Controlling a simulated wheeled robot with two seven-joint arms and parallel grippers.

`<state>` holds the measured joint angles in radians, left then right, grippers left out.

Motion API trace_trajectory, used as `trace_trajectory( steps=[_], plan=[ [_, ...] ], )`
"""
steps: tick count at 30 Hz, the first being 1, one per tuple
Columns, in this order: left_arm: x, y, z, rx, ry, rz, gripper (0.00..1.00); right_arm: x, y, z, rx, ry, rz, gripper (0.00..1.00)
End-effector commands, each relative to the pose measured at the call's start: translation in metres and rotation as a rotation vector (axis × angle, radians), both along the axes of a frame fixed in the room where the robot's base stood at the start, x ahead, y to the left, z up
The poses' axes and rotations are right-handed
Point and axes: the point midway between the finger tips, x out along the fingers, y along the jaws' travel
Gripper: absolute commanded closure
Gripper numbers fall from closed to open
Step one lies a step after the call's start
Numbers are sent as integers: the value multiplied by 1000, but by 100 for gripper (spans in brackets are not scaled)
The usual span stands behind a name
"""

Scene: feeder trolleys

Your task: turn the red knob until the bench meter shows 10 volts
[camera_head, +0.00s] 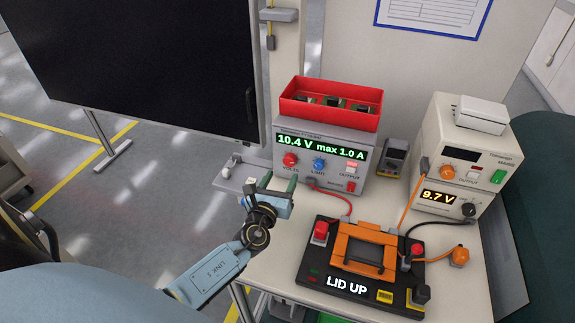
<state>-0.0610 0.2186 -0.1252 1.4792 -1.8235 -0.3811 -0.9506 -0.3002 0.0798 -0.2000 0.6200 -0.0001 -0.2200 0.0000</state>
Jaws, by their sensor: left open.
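The red knob (290,159), labelled VOLTS, is on the front of the grey power supply (357,182), whose green display (318,145) reads 10.4 V max 1.0 A. The bench meter (424,208) stands to the right, and its amber display (440,198) reads 9.7 V. My left gripper (279,180) is open and empty, just below and left of the red knob in the picture, apart from it as far as I can see. The knob shows fully. My right gripper is not in view.
A blue knob (319,165) sits beside the red one. A red bin (328,101) rests on the supply. A black fixture (316,272) marked LID UP, with an orange lid (357,244), stands in front. A red cable (337,193) and orange leads (411,203) cross the bench.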

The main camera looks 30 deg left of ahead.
Motion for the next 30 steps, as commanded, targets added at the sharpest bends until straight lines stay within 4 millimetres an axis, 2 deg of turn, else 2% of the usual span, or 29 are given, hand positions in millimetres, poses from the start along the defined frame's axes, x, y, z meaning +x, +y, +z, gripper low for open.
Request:
trace_trajectory(
  steps=[3, 10, 15, 23, 30],
  plan=[
    [24, 6, 0, -2, -1, 1, 44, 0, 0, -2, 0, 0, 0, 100],
    [52, 13, 0, -2, 0, 1, 44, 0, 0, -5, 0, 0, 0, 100],
    [59, 14, 0, -2, 0, 1, 44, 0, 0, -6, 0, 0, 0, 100],
    [60, 15, 0, -2, 0, 1, 44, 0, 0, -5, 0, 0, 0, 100],
    [59, 15, 0, -3, -1, 1, 76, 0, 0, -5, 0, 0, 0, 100]
  ],
)
